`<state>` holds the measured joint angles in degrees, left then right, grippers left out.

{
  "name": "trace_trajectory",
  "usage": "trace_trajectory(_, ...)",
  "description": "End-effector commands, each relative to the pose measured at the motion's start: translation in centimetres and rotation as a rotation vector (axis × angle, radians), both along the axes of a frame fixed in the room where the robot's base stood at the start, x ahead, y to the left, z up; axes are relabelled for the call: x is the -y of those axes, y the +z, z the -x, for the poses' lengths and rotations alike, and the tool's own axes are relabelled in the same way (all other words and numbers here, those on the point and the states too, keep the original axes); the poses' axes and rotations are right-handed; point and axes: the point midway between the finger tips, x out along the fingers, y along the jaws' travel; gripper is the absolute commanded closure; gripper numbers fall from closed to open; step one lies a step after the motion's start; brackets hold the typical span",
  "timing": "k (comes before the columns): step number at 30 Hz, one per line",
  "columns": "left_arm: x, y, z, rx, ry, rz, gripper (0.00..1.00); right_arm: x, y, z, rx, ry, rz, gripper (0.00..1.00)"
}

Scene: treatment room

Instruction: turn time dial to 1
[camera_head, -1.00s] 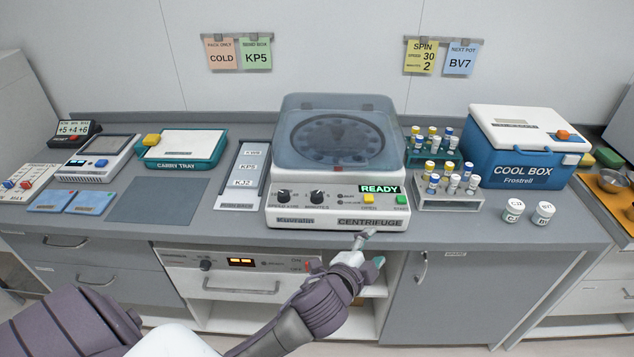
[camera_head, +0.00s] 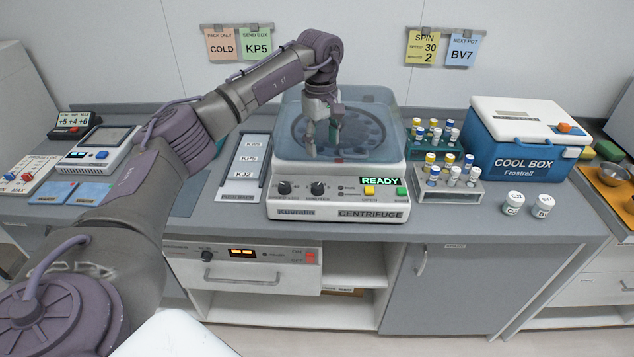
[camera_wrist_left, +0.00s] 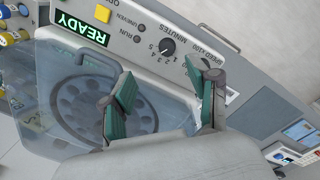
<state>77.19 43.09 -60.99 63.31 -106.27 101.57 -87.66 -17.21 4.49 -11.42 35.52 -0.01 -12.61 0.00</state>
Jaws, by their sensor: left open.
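The centrifuge (camera_head: 338,198) stands on the counter, its clear lid closed and its green display reading READY. Its front panel carries two black dials: the minutes dial (camera_head: 318,188) on the right and the speed dial (camera_head: 284,188) on the left. In the left wrist view the minutes dial (camera_wrist_left: 167,46) shows beyond the fingers, with numbers around it; its exact setting is hard to read. A finger partly covers the speed dial's area there. My left gripper (camera_head: 322,150) is open and empty, pointing down in front of the lid, above the dials. Its green-padded fingers also show in the left wrist view (camera_wrist_left: 168,90).
A yellow button (camera_head: 369,190) and a green button (camera_head: 402,193) sit right of the dials. A tube rack (camera_head: 447,193) and a cool box (camera_head: 515,155) stand to the right. A yellow spin card (camera_head: 422,52) on the wall reads 30 and 2.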

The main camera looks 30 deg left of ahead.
Motion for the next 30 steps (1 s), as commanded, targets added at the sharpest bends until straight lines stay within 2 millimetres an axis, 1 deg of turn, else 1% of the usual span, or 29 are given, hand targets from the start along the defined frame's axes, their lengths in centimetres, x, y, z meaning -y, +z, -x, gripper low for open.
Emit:
trace_trajectory(1,-0.9,0.5,0.2,-0.013,0.004,-0.023,0.40,0.0,0.0,0.0,0.000,0.000,0.000,0.60)
trace_trajectory(2,-1.2,0.5,0.4,-0.019,0.004,-0.031,0.40,0.0,0.1,0.0,0.000,0.000,0.000,0.60)
trace_trajectory(5,-1.5,0.0,0.5,-0.029,0.005,-0.040,0.40,0.0,0.4,0.0,0.000,0.000,0.000,0.60)
trace_trajectory(8,-1.4,-1.4,0.6,-0.030,0.004,-0.038,0.40,0.1,0.9,0.0,0.000,0.001,0.001,0.60)
trace_trajectory(18,-1.2,-8.5,0.6,-0.029,0.005,-0.035,0.40,0.2,3.3,0.0,0.000,0.002,0.002,0.60)
trace_trajectory(21,-1.2,-10.3,0.6,-0.029,0.005,-0.034,0.40,0.2,3.8,0.0,0.000,0.002,0.002,0.60)
trace_trajectory(25,-1.2,-12.0,0.5,-0.026,0.005,-0.034,0.40,0.2,4.2,0.0,0.000,0.002,0.002,0.60)
trace_trajectory(30,-1.2,-13.0,0.5,-0.024,0.005,-0.034,0.40,0.2,4.3,-0.1,0.000,0.002,0.002,0.60)
